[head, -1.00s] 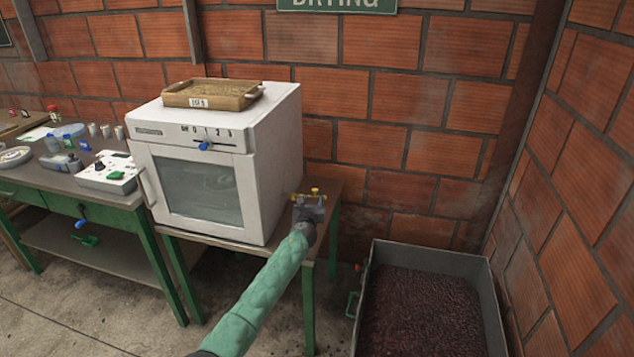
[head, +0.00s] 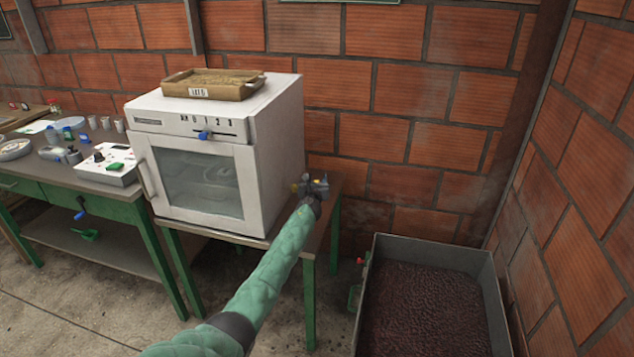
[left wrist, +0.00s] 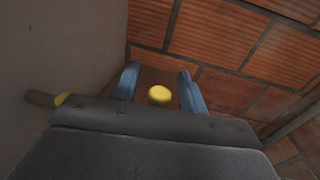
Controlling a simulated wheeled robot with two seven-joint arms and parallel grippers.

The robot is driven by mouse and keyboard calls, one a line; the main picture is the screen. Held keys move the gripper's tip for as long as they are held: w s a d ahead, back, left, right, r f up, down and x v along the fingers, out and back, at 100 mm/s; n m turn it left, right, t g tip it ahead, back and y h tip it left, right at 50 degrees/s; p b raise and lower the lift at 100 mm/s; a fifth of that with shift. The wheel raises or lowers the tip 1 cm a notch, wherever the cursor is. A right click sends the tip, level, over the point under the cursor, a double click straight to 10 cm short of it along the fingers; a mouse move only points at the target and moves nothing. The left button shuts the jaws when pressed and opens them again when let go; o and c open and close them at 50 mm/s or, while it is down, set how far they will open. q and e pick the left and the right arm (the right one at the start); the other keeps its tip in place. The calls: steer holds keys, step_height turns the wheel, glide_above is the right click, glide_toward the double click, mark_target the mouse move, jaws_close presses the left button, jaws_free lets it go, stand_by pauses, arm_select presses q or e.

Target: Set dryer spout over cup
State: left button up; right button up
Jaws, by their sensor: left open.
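The dryer (head: 195,182) is a white cabinet with a window door and a blue slider knob (head: 203,135). My left gripper (head: 319,183) is beside its right side wall. In the left wrist view its blue fingers (left wrist: 160,88) are open and apart. A yellow round knob (left wrist: 160,95) shows between them; I cannot tell if they touch it. A brown stub with a yellow ring (left wrist: 45,98) is at the left, by the grey wall. I cannot tell whether these belong to the spout. Several small cups (head: 105,122) stand on the left bench. My right gripper is out of view.
A wooden tray (head: 213,93) lies on the dryer. The dryer's green-legged table (head: 308,275) ends just right of my gripper. A metal bin of dark beans (head: 430,250) stands at the right. A brick wall (head: 410,90) is behind. The green bench (head: 125,212) is left.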

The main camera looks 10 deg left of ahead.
arm_select(q)
steer(key=shift+w, duration=0.1)
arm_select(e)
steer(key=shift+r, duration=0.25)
arm_select(q)
jaws_close()
